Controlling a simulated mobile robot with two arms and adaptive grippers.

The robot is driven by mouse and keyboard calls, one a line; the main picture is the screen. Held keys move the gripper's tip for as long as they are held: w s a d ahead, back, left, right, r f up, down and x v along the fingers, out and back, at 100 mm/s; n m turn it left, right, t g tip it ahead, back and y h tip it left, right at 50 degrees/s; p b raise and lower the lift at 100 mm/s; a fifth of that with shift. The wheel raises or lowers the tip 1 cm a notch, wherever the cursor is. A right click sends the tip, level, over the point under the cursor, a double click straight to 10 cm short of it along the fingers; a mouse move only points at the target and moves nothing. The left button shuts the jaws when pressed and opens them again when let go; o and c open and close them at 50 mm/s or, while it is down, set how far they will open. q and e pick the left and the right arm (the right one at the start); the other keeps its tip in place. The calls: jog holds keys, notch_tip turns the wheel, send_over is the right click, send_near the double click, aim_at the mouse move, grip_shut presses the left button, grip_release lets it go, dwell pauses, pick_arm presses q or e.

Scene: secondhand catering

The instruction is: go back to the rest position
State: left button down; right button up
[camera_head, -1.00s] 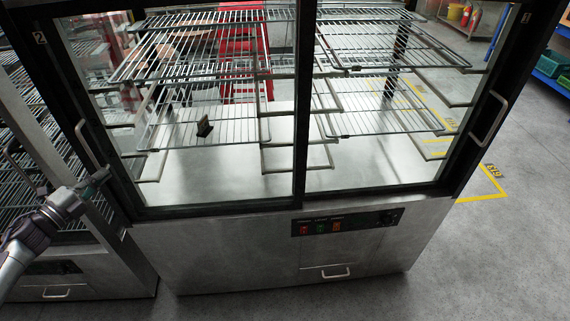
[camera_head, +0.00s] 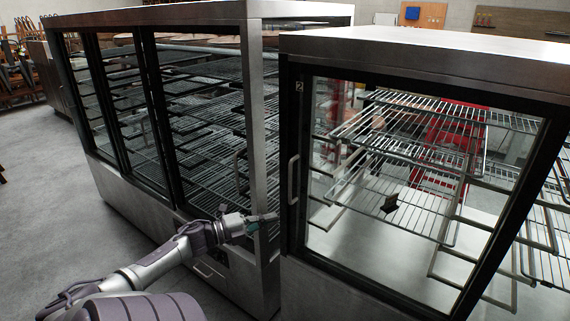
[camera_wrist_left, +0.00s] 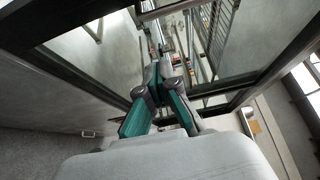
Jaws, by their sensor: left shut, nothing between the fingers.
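My left gripper (camera_head: 266,219) is shut and empty at the end of my outstretched left arm. In the head view it shows in front of the gap between two metal-framed glass display cabinets. Its closed green fingers also show in the left wrist view (camera_wrist_left: 160,72), close in front of dark framing and glass. I cannot tell whether the fingertips touch the cabinet. My right gripper is in neither view.
The nearer display cabinet (camera_head: 420,62) stands at the right, with wire shelves and a vertical door handle (camera_head: 293,180). The longer cabinet (camera_head: 190,14) stands at the left. Grey floor (camera_head: 38,180) is clear at far left.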

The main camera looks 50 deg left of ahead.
pick_arm(q)
jog(key=shift+s, duration=0.75)
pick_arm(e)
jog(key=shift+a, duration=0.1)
